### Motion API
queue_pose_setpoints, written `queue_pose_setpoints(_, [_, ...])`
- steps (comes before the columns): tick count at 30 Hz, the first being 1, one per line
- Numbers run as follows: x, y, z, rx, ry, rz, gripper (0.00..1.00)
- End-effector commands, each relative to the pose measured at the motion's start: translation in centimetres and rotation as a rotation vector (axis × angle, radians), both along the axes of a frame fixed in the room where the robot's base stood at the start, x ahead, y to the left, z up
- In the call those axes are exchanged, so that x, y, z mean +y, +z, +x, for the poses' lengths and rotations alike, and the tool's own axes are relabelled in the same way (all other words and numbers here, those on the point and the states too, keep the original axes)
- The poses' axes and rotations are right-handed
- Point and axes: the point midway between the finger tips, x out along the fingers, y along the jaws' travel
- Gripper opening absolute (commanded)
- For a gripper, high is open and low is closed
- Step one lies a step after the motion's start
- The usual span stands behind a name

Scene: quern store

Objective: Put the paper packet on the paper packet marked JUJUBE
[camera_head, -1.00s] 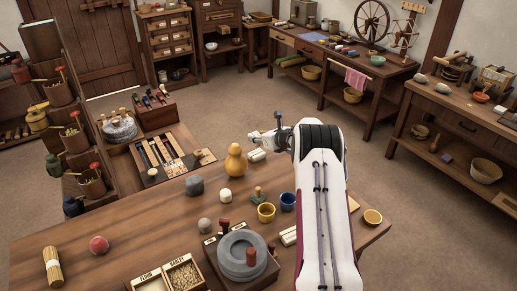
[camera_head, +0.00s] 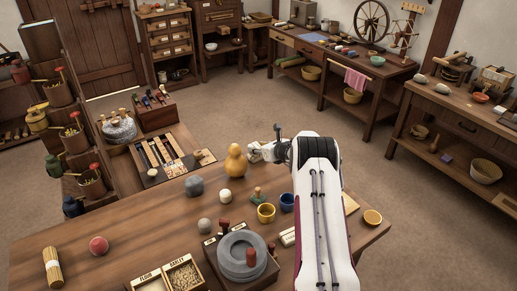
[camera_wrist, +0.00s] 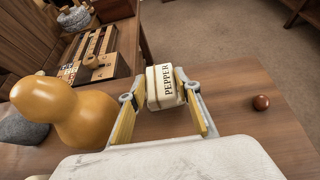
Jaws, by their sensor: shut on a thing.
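A cream paper packet marked PEPPER (camera_wrist: 163,88) is between the fingertips of my gripper (camera_wrist: 162,98) in the wrist view. The gripper is shut on it, at or just above the table top. In the head view my gripper (camera_head: 264,152) is beside the yellow gourd, and the packet is mostly hidden there. Another pale packet (camera_head: 288,237) lies left of my arm, partly hidden by it; its marking cannot be read. No marking JUJUBE is legible in either view.
The gourd (camera_head: 235,162) stands close left of my gripper and also shows in the wrist view (camera_wrist: 70,112). A yellow cup (camera_head: 266,213), a blue cup (camera_head: 287,201) and a stone quern (camera_head: 243,256) stand nearer.

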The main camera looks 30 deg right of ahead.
Motion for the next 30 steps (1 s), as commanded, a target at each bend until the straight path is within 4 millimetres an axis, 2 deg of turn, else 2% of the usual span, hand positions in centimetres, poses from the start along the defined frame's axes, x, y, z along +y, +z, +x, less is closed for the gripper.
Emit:
queue_pose_setpoints(15, [0.0,-0.6,0.01,0.0,0.0,-0.001,0.15])
queue_pose_setpoints(16, [-0.01,-0.55,0.01,0.0,0.0,-0.001,0.4])
queue_pose_setpoints(17, [-0.01,-0.54,0.01,0.0,0.0,-0.001,0.48])
queue_pose_setpoints(30, [-0.01,-0.39,0.01,0.0,0.0,-0.001,0.49])
